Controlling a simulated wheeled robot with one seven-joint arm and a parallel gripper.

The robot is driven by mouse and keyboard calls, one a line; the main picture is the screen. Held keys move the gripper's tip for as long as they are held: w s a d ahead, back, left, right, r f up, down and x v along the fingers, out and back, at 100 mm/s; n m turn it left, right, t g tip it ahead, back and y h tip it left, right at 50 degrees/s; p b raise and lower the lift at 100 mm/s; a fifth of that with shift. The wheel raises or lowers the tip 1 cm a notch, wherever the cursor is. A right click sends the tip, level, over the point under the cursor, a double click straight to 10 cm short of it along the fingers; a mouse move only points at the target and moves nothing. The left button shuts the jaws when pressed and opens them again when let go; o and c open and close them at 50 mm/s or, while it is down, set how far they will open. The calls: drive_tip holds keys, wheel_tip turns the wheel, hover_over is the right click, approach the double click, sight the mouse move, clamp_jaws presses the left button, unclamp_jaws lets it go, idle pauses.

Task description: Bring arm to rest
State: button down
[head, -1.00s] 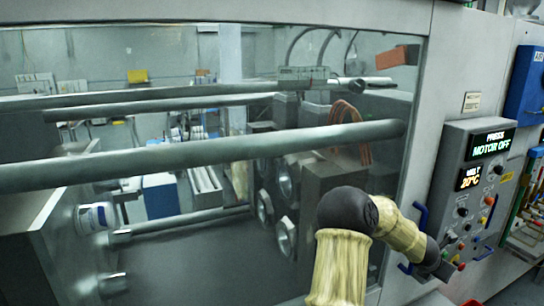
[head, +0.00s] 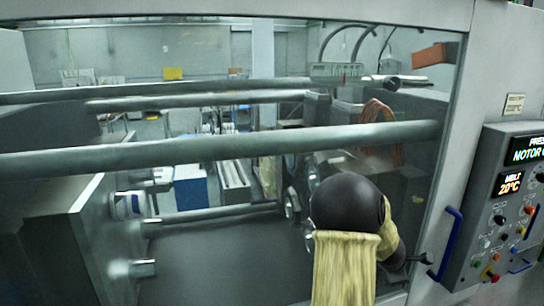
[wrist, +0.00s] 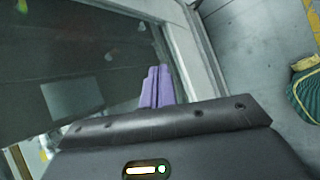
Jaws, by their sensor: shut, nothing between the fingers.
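My arm shows in the head view with a tan sleeve and a dark rounded joint, bent in front of the machine's window. My gripper (head: 424,258) is a small dark shape at the arm's far end, left of the blue door handle (head: 446,244). In the wrist view my gripper's purple fingers (wrist: 155,88) are together with nothing between them. They point towards the window and its grey frame (wrist: 198,45). Whether they touch anything is not clear, but no contact shows.
The control panel (head: 508,205), with lit displays, buttons and knobs, stands right of the window. Thick steel bars (head: 230,142) run across behind the glass. In the wrist view, grey floor (wrist: 255,70) lies open at right, with a green and yellow object (wrist: 306,95) at the edge.

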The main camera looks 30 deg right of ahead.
drive_tip(key=w+a+f+m+t+y+b, duration=0.1)
drive_tip(key=w+a+m+y, duration=0.2)
drive_tip(key=a, duration=1)
drive_tip(key=w+a+m+t+y, duration=0.1)
drive_tip(key=w+a+m, duration=0.35)
drive_tip(key=a, duration=0.75)
drive_tip(key=s+a+m+y, duration=0.2)
drive_tip(key=s+a, duration=0.1)
drive_tip(key=a, duration=0.9)
drive_tip(key=s+a+f+m+g+y+b, duration=0.1)
drive_tip(key=s+a, duration=0.2)
drive_tip(key=a, duration=0.9)
drive_tip(key=shift+s+a+f+m+g+y, duration=0.3)
drive_tip(key=shift+s+m+y, duration=0.05)
drive_tip(key=shift+s+y, duration=0.05)
